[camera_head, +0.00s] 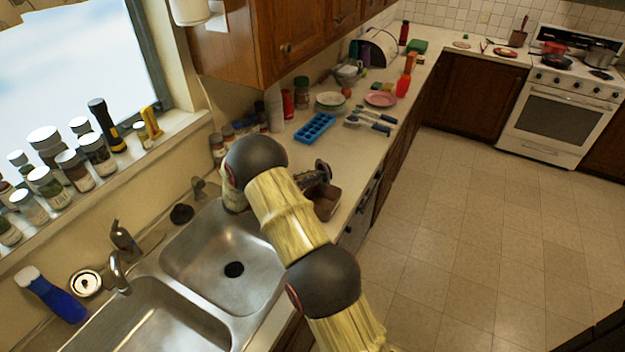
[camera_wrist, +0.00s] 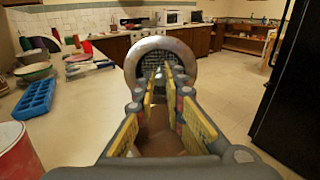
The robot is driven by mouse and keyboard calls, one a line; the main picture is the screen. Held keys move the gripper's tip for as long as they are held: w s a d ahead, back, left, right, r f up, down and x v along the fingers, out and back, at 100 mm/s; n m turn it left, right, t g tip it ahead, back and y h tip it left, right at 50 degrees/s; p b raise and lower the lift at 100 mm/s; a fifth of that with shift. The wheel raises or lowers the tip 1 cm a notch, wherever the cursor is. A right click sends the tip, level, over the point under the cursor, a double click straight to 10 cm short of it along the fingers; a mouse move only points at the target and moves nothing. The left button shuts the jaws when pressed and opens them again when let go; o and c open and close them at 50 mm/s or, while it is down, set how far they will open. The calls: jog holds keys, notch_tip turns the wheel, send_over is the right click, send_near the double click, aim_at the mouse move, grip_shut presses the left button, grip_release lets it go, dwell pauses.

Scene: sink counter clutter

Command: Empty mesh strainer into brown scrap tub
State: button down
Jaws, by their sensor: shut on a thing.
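The mesh strainer (camera_wrist: 178,42) stands on edge beyond my fingertips in the wrist view. Its grey round rim and dark mesh face the camera. My gripper (camera_wrist: 162,84), with yellow finger pads, is shut on the strainer; the exact grip spot is hard to make out. The brown scrap tub (camera_head: 327,204) stands on the counter right of the sink, near the front edge. My gripper (camera_head: 318,176) is just above and behind it in the head view, partly hidden by my arm. The tub (camera_wrist: 160,130) also shows below, between my fingers. I cannot tell whether anything is in the strainer.
A blue ice tray (camera_head: 315,128) lies on the counter behind the tub, with utensils (camera_head: 370,122) and plates further back. Jars line the wall side. The sink (camera_head: 215,265) lies left of my arm. The counter's front edge is close to the tub.

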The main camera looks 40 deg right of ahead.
jog(key=h+b, duration=0.2)
jog(key=f+h+b, duration=0.1)
jog(key=h+b, duration=0.1)
jog(key=f+g+h+b, duration=0.1)
jog(key=h+b, duration=0.1)
jog(key=b, duration=0.1)
jog(key=shift+d, duration=0.2)
dwell(0.4)
jog(key=shift+w+d+b, duration=0.1)
jog(key=shift+w+b, duration=0.2)
jog(key=shift+b, duration=3.35)
jog(key=shift+b, duration=2.95)
jog(key=shift+r, duration=0.15)
